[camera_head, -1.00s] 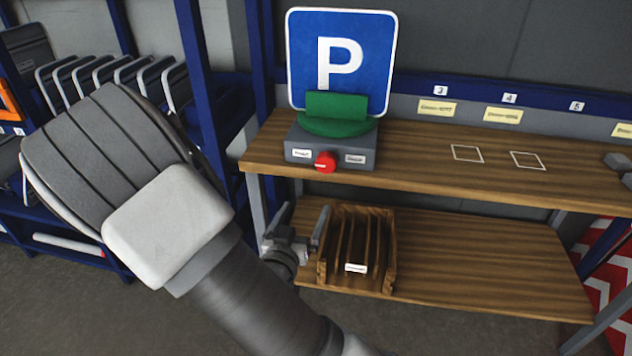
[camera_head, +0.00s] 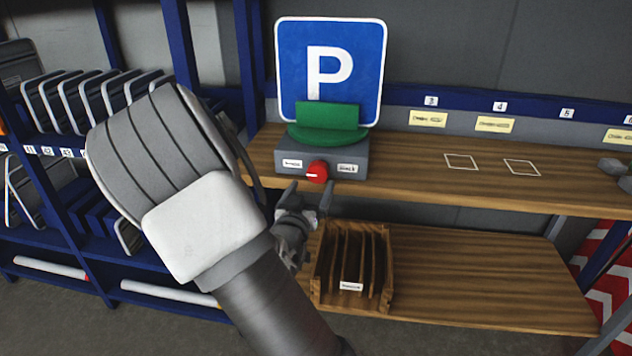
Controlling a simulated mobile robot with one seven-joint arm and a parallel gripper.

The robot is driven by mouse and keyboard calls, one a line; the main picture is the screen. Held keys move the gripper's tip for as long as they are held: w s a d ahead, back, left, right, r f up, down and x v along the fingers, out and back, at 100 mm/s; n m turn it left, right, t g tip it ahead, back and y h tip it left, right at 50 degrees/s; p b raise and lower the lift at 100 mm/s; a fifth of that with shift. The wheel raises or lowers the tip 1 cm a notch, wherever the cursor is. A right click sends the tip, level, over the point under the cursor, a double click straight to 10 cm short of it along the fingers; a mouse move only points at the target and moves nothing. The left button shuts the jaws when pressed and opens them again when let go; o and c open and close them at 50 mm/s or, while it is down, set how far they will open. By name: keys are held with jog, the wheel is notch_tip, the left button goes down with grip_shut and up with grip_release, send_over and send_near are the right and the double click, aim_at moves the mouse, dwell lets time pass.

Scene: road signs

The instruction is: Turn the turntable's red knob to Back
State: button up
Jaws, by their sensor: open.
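The turntable is a grey box (camera_head: 291,153) with a green round holder (camera_head: 328,122) on top, standing at the left end of the wooden bench. A blue square sign with a white P (camera_head: 330,70) stands upright in the holder. The red knob (camera_head: 317,171) is on the box's front face, between two white labels, the left one (camera_head: 292,163) and the right one (camera_head: 348,168); their text is too small to read surely. A pale mark on the knob points left. My gripper (camera_head: 309,191) is open, just below and in front of the knob, apparently not touching it.
A wooden slotted rack (camera_head: 321,290) stands on the lower shelf, below my gripper. The wooden bench top (camera_head: 430,180) is mostly clear to the right, with two white outlined squares. A blue rack (camera_head: 90,240) with several signs stands at the left.

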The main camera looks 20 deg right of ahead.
aim_at(316, 176)
jog(key=x, duration=0.5)
jog(key=shift+w+d+b, duration=0.1)
jog(key=shift+b, duration=0.25)
jog(key=c, duration=1.4)
